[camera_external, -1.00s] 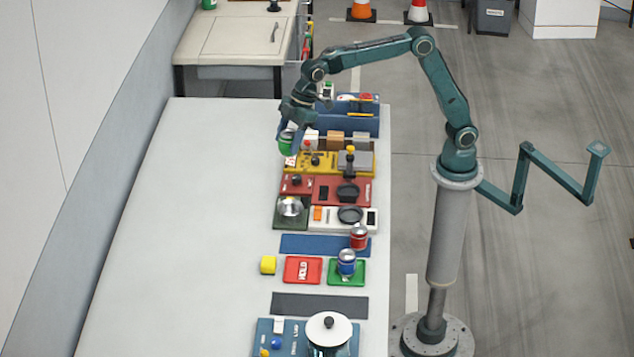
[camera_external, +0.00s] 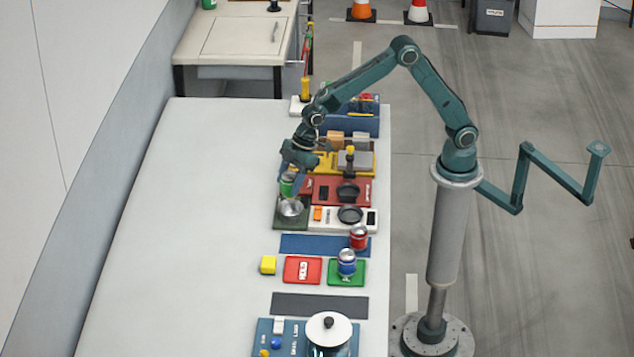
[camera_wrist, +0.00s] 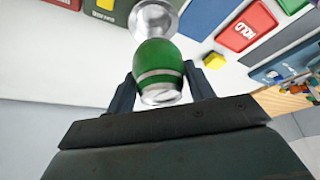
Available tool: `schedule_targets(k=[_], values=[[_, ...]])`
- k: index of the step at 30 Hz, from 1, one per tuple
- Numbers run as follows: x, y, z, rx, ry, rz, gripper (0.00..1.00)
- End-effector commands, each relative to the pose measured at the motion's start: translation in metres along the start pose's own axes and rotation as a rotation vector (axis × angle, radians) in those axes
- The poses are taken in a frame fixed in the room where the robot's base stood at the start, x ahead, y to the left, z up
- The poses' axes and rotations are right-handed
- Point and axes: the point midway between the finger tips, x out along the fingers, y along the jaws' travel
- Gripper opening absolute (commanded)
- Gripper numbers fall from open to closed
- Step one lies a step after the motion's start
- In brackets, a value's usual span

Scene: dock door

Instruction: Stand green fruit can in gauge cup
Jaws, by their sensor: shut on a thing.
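My gripper (camera_external: 289,180) is shut on the green fruit can (camera_external: 287,187), a green can with silvery ends. In the wrist view the green can (camera_wrist: 160,66) sits between the two dark fingers of my gripper (camera_wrist: 159,90). The silvery round gauge cup (camera_external: 291,207) stands on a dark green base (camera_external: 283,224). In the external view the can is just behind the cup and overlaps its back edge. In the wrist view the cup (camera_wrist: 156,14) lies just beyond the can's far end. I cannot tell whether can and cup touch.
A red panel (camera_external: 330,195) and a white scale (camera_external: 322,226) with a dark round pan stand beside the cup. In front are a red HOLD tray (camera_external: 303,270), a yellow block (camera_external: 268,265), a blue can (camera_external: 346,262) and a red can (camera_external: 358,237). The table's left side (camera_external: 200,230) is clear.

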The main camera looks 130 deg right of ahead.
Motion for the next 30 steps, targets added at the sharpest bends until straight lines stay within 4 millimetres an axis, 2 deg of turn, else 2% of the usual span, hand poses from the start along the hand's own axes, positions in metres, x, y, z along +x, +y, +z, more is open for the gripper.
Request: schedule_targets(k=[3,14,24,30], values=[[0.009,0.000,0.004,-0.001,0.000,0.000,0.26],[0.018,0.000,0.008,-0.001,0.000,-0.001,0.26],[0.049,0.000,0.022,0.000,0.000,-0.001,0.26],[0.051,0.000,0.022,-0.001,0.002,0.000,0.26]])
